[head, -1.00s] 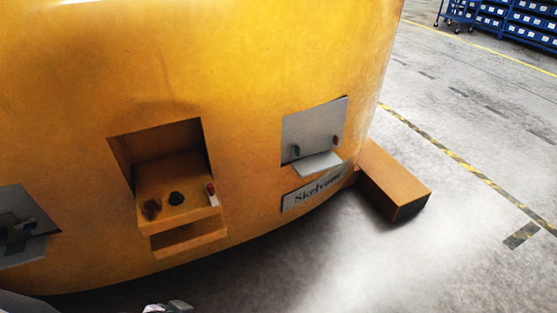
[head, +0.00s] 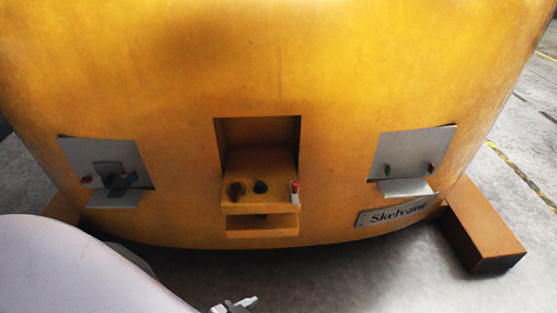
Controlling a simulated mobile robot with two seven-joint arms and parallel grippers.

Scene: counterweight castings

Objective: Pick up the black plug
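A small round black piece (head: 260,187), which looks like the black plug, sits on the ledge of the square recess (head: 259,131) in the middle of the yellow casting. A dark brown round piece (head: 236,190) is to its left and a red-topped pale piece (head: 295,191) to its right. My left gripper (head: 235,305) only just shows at the bottom edge, below and apart from the recess; its fingers are mostly cut off, so I cannot tell its opening. My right gripper is not in view.
The yellow casting (head: 330,70) fills most of the view. A right grey panel (head: 420,145) has green and red knobs. An orange block foot (head: 485,225) juts out at right.

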